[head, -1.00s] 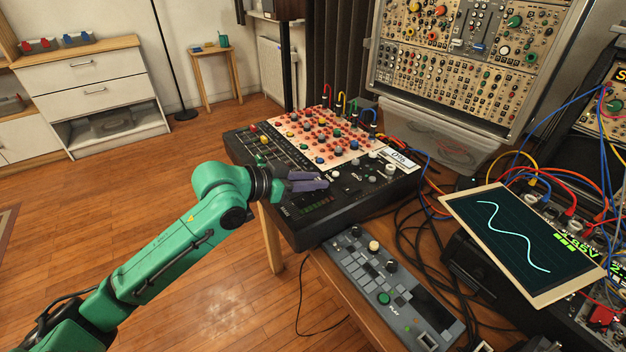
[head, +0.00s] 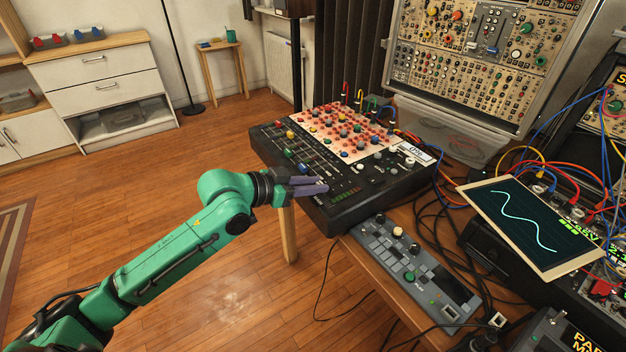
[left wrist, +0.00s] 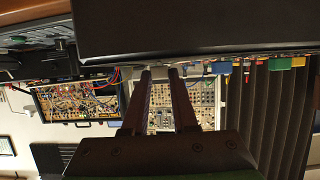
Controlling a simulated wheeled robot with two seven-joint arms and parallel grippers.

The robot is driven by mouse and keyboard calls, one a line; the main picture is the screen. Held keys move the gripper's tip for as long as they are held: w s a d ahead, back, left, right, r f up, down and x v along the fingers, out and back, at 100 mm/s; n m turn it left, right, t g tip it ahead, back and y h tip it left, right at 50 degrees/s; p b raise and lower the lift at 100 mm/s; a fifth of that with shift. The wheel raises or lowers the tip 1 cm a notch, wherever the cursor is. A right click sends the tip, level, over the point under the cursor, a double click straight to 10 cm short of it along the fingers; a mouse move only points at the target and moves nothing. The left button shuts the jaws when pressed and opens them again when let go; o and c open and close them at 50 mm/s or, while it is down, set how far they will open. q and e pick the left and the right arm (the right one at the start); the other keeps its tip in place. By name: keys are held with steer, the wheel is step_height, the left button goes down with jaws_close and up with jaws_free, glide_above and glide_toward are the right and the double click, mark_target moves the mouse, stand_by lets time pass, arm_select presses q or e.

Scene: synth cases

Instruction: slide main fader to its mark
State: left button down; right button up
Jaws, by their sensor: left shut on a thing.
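The black mixer (head: 345,218) stands on the wooden table, with slider caps and a pink knob panel on top. My left gripper (head: 324,189) reaches over its near left part, beside the green level meter (head: 345,196). Its purple fingers are shut on what I take to be the main fader's cap, which the fingers hide. I cannot make out the mark. In the left wrist view the mixer's dark body (left wrist: 190,28) fills the top, upside down, and the fingertips (left wrist: 160,72) meet its edge. My right gripper is not in view.
Other fader caps, such as a blue one (head: 302,167), sit just behind the fingers. A grey controller (head: 415,270) lies in front of the mixer. Cables and a tilted screen (head: 520,225) are at right. The wooden floor (head: 225,290) at left is clear.

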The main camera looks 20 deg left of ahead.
arm_select(q)
steer(key=c, duration=0.7)
jaws_free()
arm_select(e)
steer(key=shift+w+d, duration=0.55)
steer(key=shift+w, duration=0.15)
arm_select(q)
steer(key=shift+s+a, duration=0.25)
steer(key=shift+a, duration=0.1)
steer(key=p+v, duration=0.2)
steer(key=v, duration=1.1)
steer(key=shift+s+r, duration=0.3)
steer(key=shift+r, duration=0.05)
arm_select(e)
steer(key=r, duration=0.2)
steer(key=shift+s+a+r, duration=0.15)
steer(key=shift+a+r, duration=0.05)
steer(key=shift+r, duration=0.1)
